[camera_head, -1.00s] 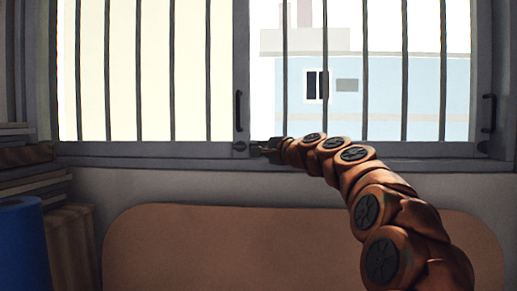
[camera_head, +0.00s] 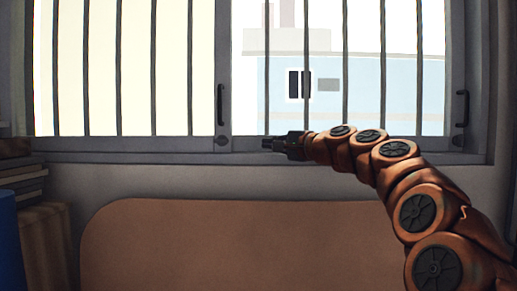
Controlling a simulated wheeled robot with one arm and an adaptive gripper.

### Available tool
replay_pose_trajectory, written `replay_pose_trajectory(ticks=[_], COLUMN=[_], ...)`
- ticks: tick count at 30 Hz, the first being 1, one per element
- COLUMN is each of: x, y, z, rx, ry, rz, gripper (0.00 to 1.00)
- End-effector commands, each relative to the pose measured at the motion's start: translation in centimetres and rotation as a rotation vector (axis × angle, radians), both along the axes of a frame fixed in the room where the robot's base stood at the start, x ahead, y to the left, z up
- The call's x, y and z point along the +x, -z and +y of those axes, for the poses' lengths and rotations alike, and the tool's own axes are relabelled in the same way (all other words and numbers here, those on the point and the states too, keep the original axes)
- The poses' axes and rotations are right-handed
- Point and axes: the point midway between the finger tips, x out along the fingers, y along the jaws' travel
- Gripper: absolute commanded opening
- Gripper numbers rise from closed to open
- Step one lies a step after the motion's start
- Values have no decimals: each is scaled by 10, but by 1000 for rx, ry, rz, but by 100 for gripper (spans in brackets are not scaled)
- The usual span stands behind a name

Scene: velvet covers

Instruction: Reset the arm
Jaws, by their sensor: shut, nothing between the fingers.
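My gripper (camera_head: 268,144) is at the end of my copper-coloured arm, near the middle of the head view. It is small and dark, points left, and is shut and empty. It shows in front of the lower window frame, near its centre post. My arm reaches up and left from the lower right corner, with several round dark joint caps along it. I cannot tell how far the gripper is from the frame.
A barred window (camera_head: 125,70) with dark handles fills the upper view. A brown rounded panel (camera_head: 200,245) stands below it. At the left edge are stacked books (camera_head: 22,180) and a blue object (camera_head: 8,240). Grey wall shows between window and panel.

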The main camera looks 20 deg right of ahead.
Motion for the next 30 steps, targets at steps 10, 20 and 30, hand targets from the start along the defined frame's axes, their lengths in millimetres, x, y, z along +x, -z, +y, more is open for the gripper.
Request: replay_pose_trajectory(ticks=[10,20,30], x=[-24,-26,-84], y=[-1,33,172], z=[-7,47,190], rx=[0,-100,-468], ry=[0,-88,-381], rz=[-2,80,345], gripper=[0,0,0])
